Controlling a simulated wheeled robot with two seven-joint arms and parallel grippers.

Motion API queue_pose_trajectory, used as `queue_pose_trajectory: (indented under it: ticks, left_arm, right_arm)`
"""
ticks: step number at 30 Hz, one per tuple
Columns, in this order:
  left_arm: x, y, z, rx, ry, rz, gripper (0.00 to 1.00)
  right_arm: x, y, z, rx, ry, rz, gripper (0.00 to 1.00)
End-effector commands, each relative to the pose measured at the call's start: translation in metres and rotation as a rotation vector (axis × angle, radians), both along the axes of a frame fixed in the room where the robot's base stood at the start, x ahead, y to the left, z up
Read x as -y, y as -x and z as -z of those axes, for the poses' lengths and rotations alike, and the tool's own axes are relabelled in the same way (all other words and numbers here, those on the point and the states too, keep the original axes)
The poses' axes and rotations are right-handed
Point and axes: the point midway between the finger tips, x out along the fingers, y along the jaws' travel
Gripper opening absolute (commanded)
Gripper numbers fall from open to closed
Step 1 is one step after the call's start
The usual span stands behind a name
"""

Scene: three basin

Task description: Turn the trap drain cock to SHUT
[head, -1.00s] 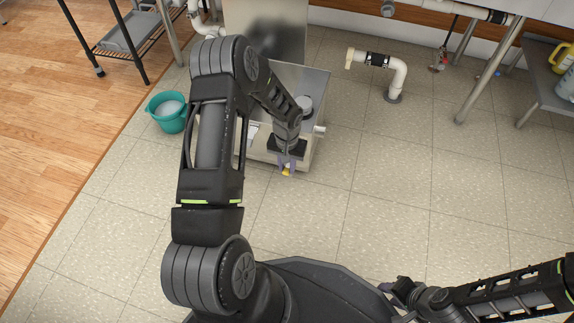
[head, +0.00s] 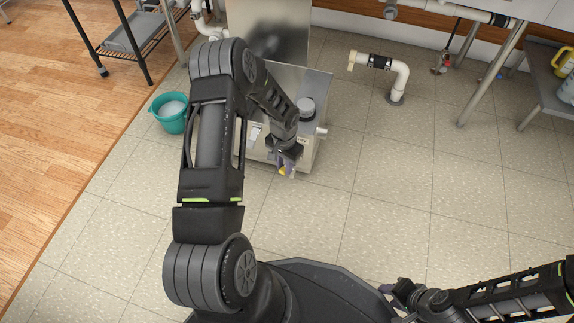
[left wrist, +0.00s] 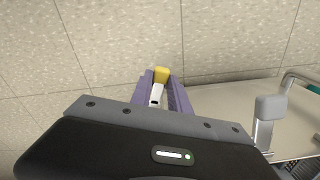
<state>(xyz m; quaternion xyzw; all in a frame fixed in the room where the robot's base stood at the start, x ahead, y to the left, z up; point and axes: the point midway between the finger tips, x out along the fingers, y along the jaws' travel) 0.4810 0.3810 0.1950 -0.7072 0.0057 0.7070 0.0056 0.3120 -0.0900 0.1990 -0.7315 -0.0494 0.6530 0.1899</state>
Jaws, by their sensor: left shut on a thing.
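The trap (head: 314,125) is a grey metal box on the tiled floor, partly hidden behind my left arm. The drain cock's handle has a yellow end (head: 282,171), which shows low at the trap's front. In the left wrist view the yellow end (left wrist: 161,74) and a pale metal shank (left wrist: 156,95) lie between purple fingers. My left gripper (head: 287,165) is shut on this handle; its fingers also show in the left wrist view (left wrist: 163,92). The cock's body and any SHUT marking are hidden or too small to read. My right gripper (head: 394,288) is low, away from the trap, its jaws unclear.
A teal bucket (head: 171,115) stands left of the trap. A white pipe (head: 398,78) rises from the floor to the right. A grey-tipped lever (left wrist: 270,107) stands at right in the left wrist view. The floor in front of the trap is clear.

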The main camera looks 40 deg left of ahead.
Motion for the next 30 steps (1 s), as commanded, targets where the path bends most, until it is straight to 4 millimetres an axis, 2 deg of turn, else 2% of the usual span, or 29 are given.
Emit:
queue_pose_trajectory:
  ticks: [13, 30]
  left_arm:
    - [-0.020, -0.004, 0.000, -0.001, 0.000, 0.418, 0.00]
    - [-0.038, -0.020, 0.001, 0.001, -0.001, 0.954, 0.00]
  right_arm:
    - [0.000, 0.001, -0.005, 0.000, 0.001, -0.001, 0.36]
    - [0.000, 0.000, -0.002, 0.000, 0.001, 0.000, 0.36]
